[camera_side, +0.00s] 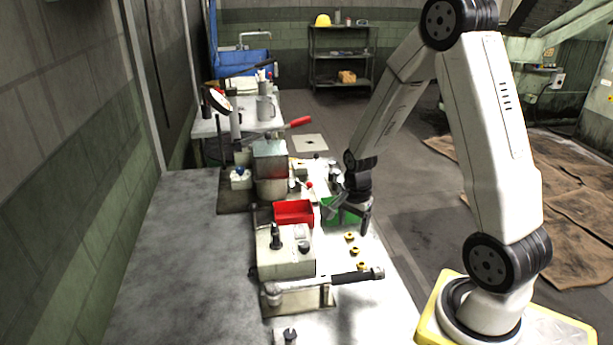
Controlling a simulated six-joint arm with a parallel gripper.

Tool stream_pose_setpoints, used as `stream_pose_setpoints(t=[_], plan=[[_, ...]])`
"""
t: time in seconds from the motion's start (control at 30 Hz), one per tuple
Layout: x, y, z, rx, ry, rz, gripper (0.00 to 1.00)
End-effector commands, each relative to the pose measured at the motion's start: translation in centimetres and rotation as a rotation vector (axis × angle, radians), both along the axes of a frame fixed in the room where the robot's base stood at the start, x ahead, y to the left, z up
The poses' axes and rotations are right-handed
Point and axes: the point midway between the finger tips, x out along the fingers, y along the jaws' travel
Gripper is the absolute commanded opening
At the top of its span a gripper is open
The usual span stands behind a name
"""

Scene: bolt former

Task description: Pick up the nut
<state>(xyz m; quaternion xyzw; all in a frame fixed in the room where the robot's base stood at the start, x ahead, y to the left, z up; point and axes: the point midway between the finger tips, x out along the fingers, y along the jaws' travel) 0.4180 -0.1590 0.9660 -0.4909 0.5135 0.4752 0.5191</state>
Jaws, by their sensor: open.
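Three small yellow nuts lie in a rough row on the light table: a far nut (350,237), a middle nut (355,250) and a near nut (359,265). My gripper (364,228) points down above the table, just beyond and slightly right of the far nut in the picture. It is open, and I see nothing between its fingers. Its height above the nuts is hard to judge from this one view.
A red bin (293,212) and a green bin (342,212) stand left of and behind my gripper. A grey machine block (285,253) and a black-handled lever (350,278) lie left of and in front of the nuts. The table's left part (170,260) is clear.

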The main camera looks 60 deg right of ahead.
Motion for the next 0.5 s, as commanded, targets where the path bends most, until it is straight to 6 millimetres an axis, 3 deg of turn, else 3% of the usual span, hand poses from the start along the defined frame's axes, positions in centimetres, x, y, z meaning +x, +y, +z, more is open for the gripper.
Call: stream_pose_setpoints(t=[0.2, 0.5], plan=[[-0.4, -1.9, -1.0, 0.012, 0.019, -0.181, 0.76], [-0.5, -2.0, -1.5, 0.014, 0.022, -0.198, 0.76]])
